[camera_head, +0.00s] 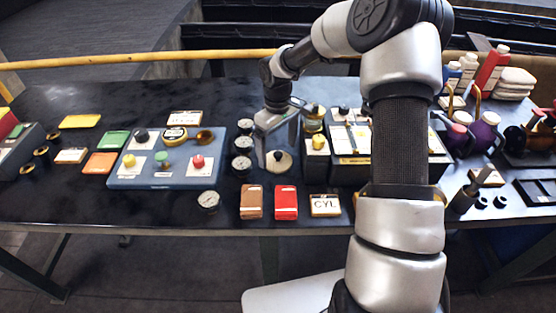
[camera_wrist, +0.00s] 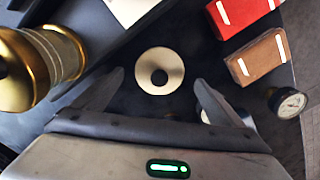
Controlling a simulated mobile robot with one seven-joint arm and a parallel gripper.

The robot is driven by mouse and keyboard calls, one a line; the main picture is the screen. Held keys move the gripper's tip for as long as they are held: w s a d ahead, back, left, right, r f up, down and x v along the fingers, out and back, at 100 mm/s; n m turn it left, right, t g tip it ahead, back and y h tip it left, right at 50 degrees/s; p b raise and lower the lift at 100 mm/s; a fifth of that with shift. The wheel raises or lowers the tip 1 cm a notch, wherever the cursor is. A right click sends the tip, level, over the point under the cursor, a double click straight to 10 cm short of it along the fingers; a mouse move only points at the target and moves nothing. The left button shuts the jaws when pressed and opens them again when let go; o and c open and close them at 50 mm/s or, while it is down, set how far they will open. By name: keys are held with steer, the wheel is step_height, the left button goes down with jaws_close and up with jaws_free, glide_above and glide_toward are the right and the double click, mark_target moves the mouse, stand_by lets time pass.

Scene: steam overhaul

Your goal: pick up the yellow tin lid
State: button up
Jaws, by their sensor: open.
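A flat yellow rectangular piece (camera_head: 80,121), which looks like the yellow tin lid, lies on the dark bench at the far left. It does not show in the wrist view. Green (camera_head: 113,140) and orange (camera_head: 100,163) flat pieces lie near it. My gripper (camera_head: 278,149) is far to the right of it, low over the middle of the bench, open and empty. In the wrist view, my gripper's fingers (camera_wrist: 160,80) are spread on either side of a cream disc (camera_wrist: 160,62) with a dark centre. I cannot tell whether they touch it.
A blue tray (camera_head: 165,180) with knobs stands between the yellow piece and my gripper. Several gauges (camera_head: 241,164) stand beside the gripper. Brown (camera_head: 251,202) and red (camera_head: 286,203) tins lie at the front edge. A brass jar (camera_wrist: 40,65) is close on the left.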

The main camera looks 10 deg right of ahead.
steer(key=shift+f, duration=1.35)
steer(key=c, duration=1.1)
steer(key=shift+c, duration=0.3)
